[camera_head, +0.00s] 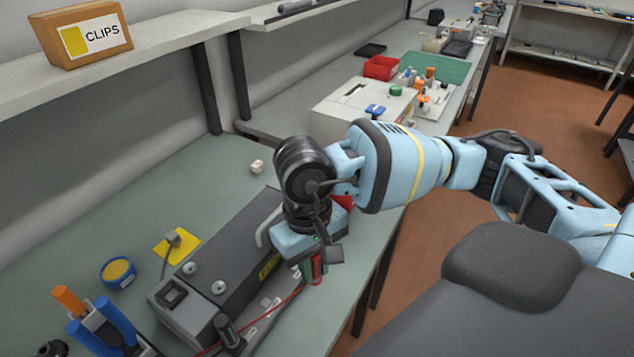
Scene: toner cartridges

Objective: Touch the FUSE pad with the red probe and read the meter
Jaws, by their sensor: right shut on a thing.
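My right gripper (314,264) reaches in from the right and points down at the right end of a dark grey unit (235,260). It is shut on the red probe (317,266), of which only a short red part shows below the gripper. A red lead (275,312) runs from there toward the lower left. The probe's tip is hard to make out, so I cannot tell whether it touches anything. I cannot make out a FUSE label or a meter reading. My left gripper is not in view.
A blue tape roll (118,273), a yellow pad (176,245) and a blue-and-orange tool holder (95,325) stand on the left. A CLIPS box (82,32) sits on the shelf. A white machine (358,105) stands behind my arm. The bench at left middle is mostly clear.

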